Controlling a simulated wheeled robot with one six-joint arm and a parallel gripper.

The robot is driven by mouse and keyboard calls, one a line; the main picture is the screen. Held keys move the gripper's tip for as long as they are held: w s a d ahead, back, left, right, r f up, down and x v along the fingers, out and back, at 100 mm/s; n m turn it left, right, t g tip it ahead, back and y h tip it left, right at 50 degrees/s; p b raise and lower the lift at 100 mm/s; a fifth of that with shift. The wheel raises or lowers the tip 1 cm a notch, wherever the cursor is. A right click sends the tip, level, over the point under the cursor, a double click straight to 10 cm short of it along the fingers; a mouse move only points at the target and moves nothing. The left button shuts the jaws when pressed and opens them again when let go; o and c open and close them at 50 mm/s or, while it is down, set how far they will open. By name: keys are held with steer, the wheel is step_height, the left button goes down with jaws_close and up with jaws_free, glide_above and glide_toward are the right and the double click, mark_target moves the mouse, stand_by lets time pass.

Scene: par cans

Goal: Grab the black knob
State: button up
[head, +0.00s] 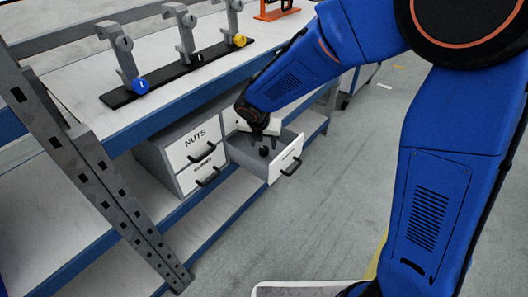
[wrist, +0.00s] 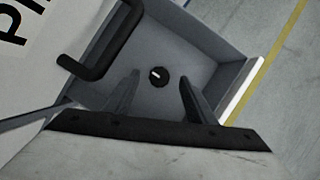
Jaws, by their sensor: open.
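A small round black knob (wrist: 159,77) with a white mark lies on the grey floor of an open drawer (wrist: 205,40). In the head view the drawer (head: 290,157) is pulled out under the bench, and the knob (head: 264,152) shows as a dark spot in it. My gripper (wrist: 160,84) is open and empty, pointing down into the drawer. In the wrist view its fingers appear on either side of the knob, with a gap on both sides. The height left between fingertips and knob is hard to tell. In the head view my gripper (head: 263,138) is partly hidden by my arm.
Shut drawers, one marked NUTS (head: 195,138), stand to the left. Above is the bench top (head: 75,80) with a rack (head: 120,97) of grey brackets with blue, dark and yellow round parts. Open floor (head: 330,200) lies to the right.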

mark_target(264, 148)
steer(key=shift+x, duration=1.55)
steer(key=c, duration=1.1)
